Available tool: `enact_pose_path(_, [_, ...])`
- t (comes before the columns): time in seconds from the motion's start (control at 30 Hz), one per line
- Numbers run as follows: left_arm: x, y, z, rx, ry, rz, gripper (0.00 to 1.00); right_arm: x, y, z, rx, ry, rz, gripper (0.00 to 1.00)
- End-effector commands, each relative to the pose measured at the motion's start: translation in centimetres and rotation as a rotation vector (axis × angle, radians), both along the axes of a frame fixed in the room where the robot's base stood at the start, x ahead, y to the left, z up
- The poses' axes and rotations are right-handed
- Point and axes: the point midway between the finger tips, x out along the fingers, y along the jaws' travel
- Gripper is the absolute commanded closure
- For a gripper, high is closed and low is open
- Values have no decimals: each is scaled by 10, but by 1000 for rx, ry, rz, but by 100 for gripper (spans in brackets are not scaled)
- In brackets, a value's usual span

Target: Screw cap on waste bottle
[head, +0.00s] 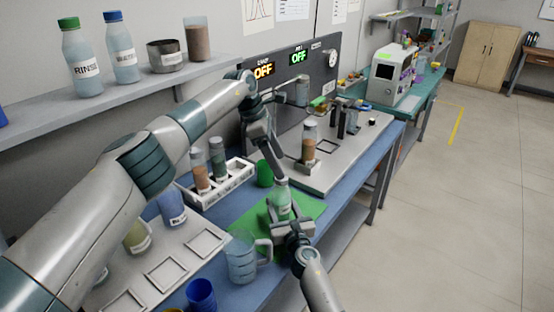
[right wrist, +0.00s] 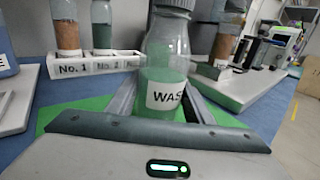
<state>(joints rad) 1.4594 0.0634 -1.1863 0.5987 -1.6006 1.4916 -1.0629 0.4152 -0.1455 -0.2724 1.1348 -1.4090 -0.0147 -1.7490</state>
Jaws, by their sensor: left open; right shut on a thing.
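The waste bottle (head: 283,206) is upright over the green mat, with pale green liquid inside. In the right wrist view the bottle (right wrist: 166,62) has a white label reading "WAS". A grey cap (right wrist: 174,4) sits at its mouth, cut off by the top edge of that view; whether it is tight I cannot tell. My right gripper (head: 288,222) is shut around the lower body of the bottle. My left gripper (head: 279,176) points down, open, right at the bottle's top; its fingers partly hide the cap in the head view.
A green mat (head: 312,204) lies under the bottle. A white tube rack (head: 206,193) is left. A grey platform (head: 345,165) with apparatus stands at the back right.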

Motion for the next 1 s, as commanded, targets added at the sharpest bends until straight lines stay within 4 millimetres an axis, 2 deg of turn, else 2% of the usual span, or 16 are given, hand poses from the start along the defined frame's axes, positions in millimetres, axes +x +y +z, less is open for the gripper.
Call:
enact_pose_path(0.27, [1,4,10,-1,-1,0,29,0,0,1,0,-1,0,100])
enact_pose_path(0.47, [1,15,35,0,-2,0,29,0,0,1,0,-1,-1,100])
enact_pose_path(0.8, [1,37,89,0,-3,1,29,0,0,1,0,-1,0,100])
enact_pose_path(1.0, [0,45,107,0,-1,1,29,0,0,1,0,-1,0,100])
